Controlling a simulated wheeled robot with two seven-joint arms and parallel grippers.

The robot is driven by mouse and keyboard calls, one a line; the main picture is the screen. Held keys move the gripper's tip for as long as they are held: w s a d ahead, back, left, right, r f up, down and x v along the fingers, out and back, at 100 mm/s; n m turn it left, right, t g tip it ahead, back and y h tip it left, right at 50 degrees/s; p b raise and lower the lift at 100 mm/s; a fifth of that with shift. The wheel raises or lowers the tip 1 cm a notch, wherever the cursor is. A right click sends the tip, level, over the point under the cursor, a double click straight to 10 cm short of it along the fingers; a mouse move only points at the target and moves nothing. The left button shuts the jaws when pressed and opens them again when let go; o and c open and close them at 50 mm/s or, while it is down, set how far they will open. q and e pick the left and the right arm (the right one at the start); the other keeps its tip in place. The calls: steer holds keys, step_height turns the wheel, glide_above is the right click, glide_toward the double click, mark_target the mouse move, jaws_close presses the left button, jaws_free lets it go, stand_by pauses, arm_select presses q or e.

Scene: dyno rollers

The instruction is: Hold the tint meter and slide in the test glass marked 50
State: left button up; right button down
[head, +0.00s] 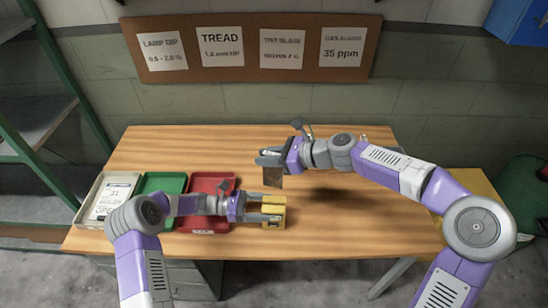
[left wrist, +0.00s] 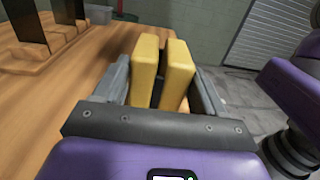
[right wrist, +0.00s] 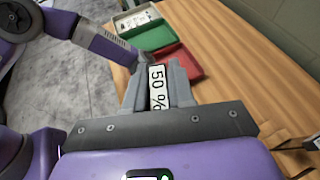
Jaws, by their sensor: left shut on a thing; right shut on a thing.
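The yellow tint meter (head: 273,203) is over the front middle of the wooden table. My left gripper (head: 265,212) is shut on it. In the left wrist view the meter (left wrist: 145,68) shows two upright yellow halves with a narrow gap between them, and the gap looks empty. My right gripper (head: 270,158) is shut on the dark test glass (head: 272,178), which hangs down behind and above the meter, apart from it in the head view. In the right wrist view the glass's white label (right wrist: 157,88) reads "50 %". The glass below the label is hidden there.
A wooden rack (left wrist: 40,55) with dark upright panes stands on the table in the left wrist view. A white tray (head: 85,212), a green tray (head: 175,180) and a red tray (head: 205,228) are at the table's left.

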steer(key=shift+s+r+n+g, duration=1.2)
steer(key=shift+r+n+g, duration=0.2)
steer(key=shift+g, duration=0.2)
glide_above(269, 181)
steer(key=s, duration=0.2)
steer(key=shift+y, duration=0.3)
steer(key=shift+f, duration=3.6)
steer(key=shift+f, duration=0.55)
steer(key=shift+f, duration=0.65)
steer(key=shift+f, duration=0.25)
steer(key=shift+f, duration=1.3)
steer(key=shift+f, duration=0.45)
steer(key=shift+f, duration=0.75)
steer(key=shift+f, duration=0.6)
